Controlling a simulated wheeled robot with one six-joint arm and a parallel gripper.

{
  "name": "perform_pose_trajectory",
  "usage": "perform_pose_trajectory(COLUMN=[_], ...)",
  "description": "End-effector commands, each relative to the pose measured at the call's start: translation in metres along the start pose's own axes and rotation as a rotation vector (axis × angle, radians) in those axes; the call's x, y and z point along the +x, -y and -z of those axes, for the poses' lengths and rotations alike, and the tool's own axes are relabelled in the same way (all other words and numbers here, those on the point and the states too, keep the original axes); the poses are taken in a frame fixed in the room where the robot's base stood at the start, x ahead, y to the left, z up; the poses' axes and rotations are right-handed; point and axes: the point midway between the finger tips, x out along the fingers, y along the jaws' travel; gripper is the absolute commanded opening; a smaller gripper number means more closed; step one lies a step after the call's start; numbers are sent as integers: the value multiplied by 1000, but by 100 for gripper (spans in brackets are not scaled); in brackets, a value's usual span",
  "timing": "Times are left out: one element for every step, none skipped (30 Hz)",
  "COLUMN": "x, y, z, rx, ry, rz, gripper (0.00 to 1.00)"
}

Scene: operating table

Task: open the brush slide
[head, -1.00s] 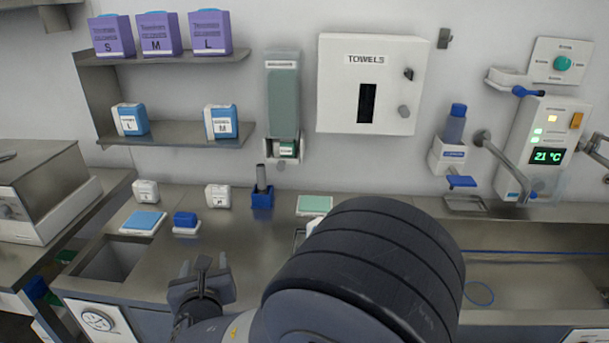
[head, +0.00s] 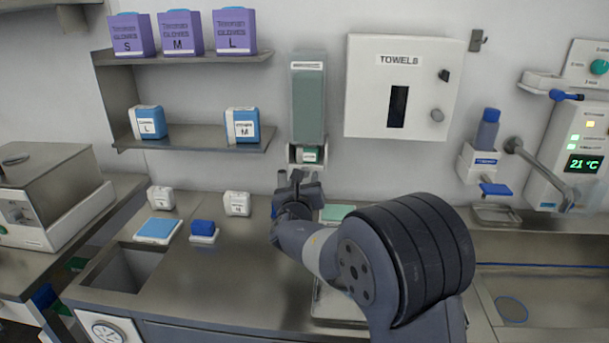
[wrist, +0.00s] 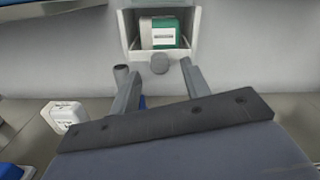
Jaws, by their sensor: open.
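The brush dispenser (head: 308,100) is a tall green-grey column on the back wall. Its white slide housing (head: 292,154) at the bottom holds a green and white packet (head: 310,156). In the wrist view the housing (wrist: 127,30) is open at the front, with the packet (wrist: 163,33) inside and a round grey knob (wrist: 159,64) at its lower edge. My gripper (head: 298,178) is just below the housing. In the wrist view my gripper (wrist: 160,70) is open and empty, its fingers pointing toward the housing on either side of the knob. I cannot tell whether they touch it.
Small white boxes (head: 237,203) and a blue brush block (head: 203,229) sit on the steel counter (head: 215,275). A towel box (head: 403,87) hangs right of the dispenser, shelves (head: 190,138) left.

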Motion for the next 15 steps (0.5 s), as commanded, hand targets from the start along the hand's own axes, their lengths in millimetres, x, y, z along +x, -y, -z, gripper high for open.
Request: perform_pose_trajectory(x=[7, 10, 14, 16, 18, 20, 21, 22, 23, 23, 23, 23, 23, 23, 23], y=[0, 0, 0, 0, 0, 0, 0, 0, 0, 0, 0, 0, 0, 0, 0], z=[-1, -1, -1, 0, 0, 0, 0, 0, 0, 0, 0, 0, 0, 0, 0], rx=[0, 0, 0, 0, 0, 0, 0, 0, 0, 0, 0, 0, 0, 0, 0], ry=[0, 0, 0, 0, 0, 0, 0, 0, 0, 0, 0, 0, 0, 0, 0], rz=[1, 1, 1, 1, 1, 0, 0, 0, 0, -1, -1, -1, -1, -1, -1], gripper=[45, 45, 45, 45, 45, 45, 45, 45, 45, 45, 45, 45, 45, 45, 45])
